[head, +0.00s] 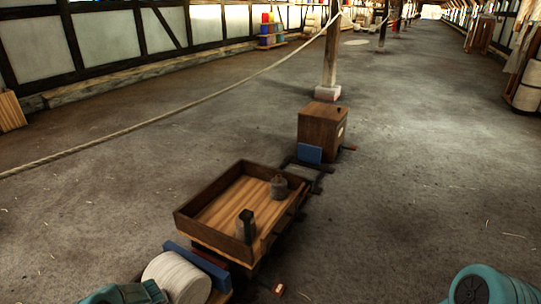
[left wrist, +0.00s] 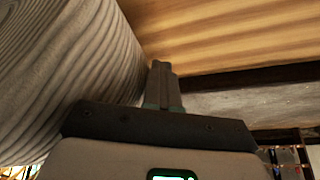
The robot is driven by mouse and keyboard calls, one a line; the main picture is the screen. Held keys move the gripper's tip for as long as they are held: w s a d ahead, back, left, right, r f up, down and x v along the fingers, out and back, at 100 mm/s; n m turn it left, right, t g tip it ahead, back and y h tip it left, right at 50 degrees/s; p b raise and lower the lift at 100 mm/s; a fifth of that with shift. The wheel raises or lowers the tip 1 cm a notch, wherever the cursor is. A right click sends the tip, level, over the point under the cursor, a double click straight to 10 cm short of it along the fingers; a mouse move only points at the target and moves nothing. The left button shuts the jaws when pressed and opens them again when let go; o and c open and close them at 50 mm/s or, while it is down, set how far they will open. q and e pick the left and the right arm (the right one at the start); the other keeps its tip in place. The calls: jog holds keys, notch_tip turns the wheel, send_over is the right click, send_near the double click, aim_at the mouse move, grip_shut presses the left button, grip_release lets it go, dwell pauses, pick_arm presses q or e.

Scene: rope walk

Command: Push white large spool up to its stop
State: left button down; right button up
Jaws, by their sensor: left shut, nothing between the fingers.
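The white large spool (head: 176,279) lies at the bottom left in the head view, wound with pale cord. A blue board (head: 203,268) stands just beyond its right side; I cannot tell whether they touch. The spool also fills the left of the left wrist view (left wrist: 65,65). My left gripper (left wrist: 162,68) is shut and empty, its fingertips close beside the spool's edge; contact is unclear. In the head view the left gripper's fingers are hidden, with only teal parts of my arm at the bottom. My right gripper is outside the frames.
A wooden tray (head: 188,224) holding a dark block (head: 245,226) and a grey weight (head: 278,186) stands beyond the blue board. A wooden box (head: 321,131) and a post (head: 331,60) are farther back. Light wood (left wrist: 235,35) lies right of the fingers. The floor at right is open.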

pick_arm(q)
jog(key=w+d, duration=0.1)
jog(key=w+r+t, duration=0.1)
jog(key=w, duration=0.1)
jog(key=shift+d+h, duration=0.3)
jog(key=shift+d, duration=0.05)
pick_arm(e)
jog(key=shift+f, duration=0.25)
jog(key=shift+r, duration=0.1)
pick_arm(q)
jog(key=shift+s+a+p, duration=0.1)
jog(key=shift+s+p, duration=0.2)
jog(key=shift+p, duration=0.05)
notch_tip(320, 180, up, 11)
jog(key=s+a+p, duration=0.1)
jog(key=p, duration=0.9)
jog(key=shift+s+p, duration=0.2)
jog(key=shift+p, duration=0.2)
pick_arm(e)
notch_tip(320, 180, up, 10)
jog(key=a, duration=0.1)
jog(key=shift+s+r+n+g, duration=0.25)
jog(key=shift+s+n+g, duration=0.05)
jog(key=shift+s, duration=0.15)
pick_arm(q)
jog(key=shift+d, duration=0.1)
